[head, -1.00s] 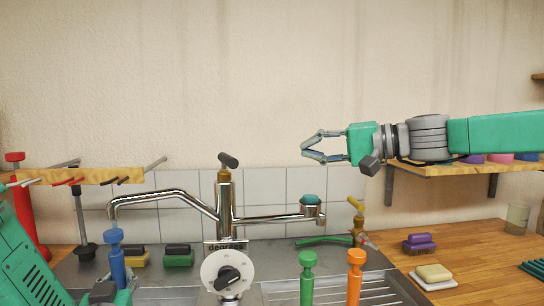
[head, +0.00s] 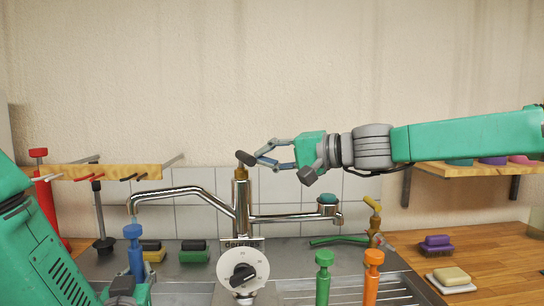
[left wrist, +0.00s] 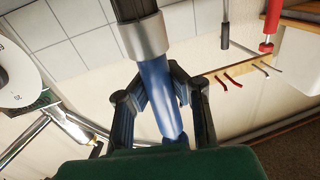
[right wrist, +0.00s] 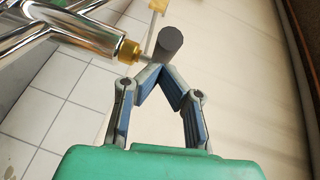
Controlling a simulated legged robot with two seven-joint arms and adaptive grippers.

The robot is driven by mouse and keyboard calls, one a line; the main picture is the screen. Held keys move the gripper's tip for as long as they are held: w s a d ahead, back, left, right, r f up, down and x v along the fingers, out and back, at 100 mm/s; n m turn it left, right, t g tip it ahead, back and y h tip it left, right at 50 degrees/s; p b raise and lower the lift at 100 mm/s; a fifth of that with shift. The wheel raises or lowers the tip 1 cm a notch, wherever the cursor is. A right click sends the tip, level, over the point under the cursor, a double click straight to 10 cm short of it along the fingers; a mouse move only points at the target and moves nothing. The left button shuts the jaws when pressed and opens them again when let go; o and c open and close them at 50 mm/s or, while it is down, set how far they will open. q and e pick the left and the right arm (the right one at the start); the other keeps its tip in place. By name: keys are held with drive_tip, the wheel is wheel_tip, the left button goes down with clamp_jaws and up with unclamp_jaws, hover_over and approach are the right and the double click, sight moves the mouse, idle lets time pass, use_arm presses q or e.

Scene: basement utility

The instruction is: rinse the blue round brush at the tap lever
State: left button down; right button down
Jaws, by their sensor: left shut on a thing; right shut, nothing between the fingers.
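The blue round brush (head: 135,258) stands upright in my left gripper (head: 128,290), its top just below the outlet of the left-hand tap spout (head: 165,192). The left wrist view shows the fingers shut around its blue handle (left wrist: 158,90). I cannot tell whether water runs. The tap lever (head: 245,158), with a dark round end, sits on the tap column. My right gripper (head: 258,156) is shut and empty, its tips close beside the lever end. In the right wrist view the lever end (right wrist: 168,43) lies just beyond the joined fingertips (right wrist: 160,77); contact is unclear.
A white dial (head: 243,272) stands before the tap column. A green brush (head: 323,275) and an orange brush (head: 372,275) stand at the sink front. Sponges lie behind the sink. A wooden rack (head: 95,172) is at left, a wall shelf (head: 480,170) at right.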

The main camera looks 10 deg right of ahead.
drive_tip(key=shift+s+a, duration=0.7)
drive_tip(key=shift+a, duration=0.3)
use_arm(q)
drive_tip(key=shift+d, duration=0.1)
use_arm(e)
drive_tip(key=v, duration=1.3)
drive_tip(key=shift+s+a, duration=0.2)
drive_tip(key=shift+s, duration=0.25)
